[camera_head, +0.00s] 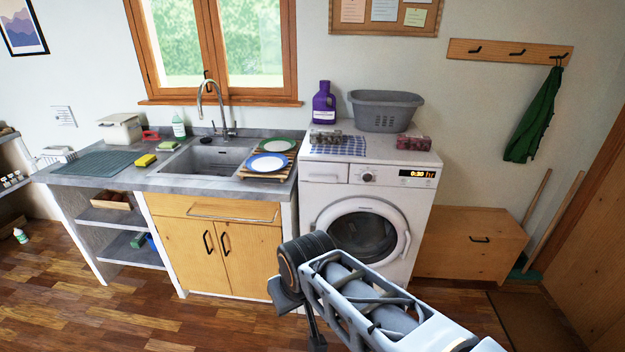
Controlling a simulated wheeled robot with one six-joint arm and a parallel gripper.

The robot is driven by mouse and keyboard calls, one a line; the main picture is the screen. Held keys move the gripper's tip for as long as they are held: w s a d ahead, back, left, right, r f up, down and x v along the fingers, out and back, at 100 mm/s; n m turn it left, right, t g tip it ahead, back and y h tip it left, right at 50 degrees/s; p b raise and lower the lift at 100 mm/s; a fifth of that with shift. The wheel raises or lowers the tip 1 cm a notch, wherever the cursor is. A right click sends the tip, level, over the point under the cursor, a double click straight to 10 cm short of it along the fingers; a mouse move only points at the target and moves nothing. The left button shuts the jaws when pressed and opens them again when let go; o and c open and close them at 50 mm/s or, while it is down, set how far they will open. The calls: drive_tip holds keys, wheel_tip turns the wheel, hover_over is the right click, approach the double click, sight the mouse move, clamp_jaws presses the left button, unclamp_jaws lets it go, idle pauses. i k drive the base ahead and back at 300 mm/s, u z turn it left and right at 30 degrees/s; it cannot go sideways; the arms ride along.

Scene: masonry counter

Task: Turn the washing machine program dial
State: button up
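The white washing machine (319,207) stands right of the sink counter, with its round door (365,236) shut. Its program dial (367,177) is a small round knob on the upper front panel, left of a lit display (417,174) reading about 0:30. The dial's pointer is too small to read. My arm reaches in from the lower right, its dark joint below and left of the machine door, well apart from the dial. Dark parts under that joint (316,337) may be my gripper. They are partly hidden by the arm, and no finger gap shows.
On the machine top stand a purple bottle (323,104), a grey basket (385,112), a checked cloth (341,146) and a patterned red box (413,143). The counter (170,184) is at left, a low wooden cabinet (465,243) at right. Bare floor (75,300) lies left front.

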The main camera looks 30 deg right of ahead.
sight(366, 174)
drive_tip(key=u, duration=0.4)
drive_tip(key=i, duration=0.9)
drive_tip(key=z, duration=1.8)
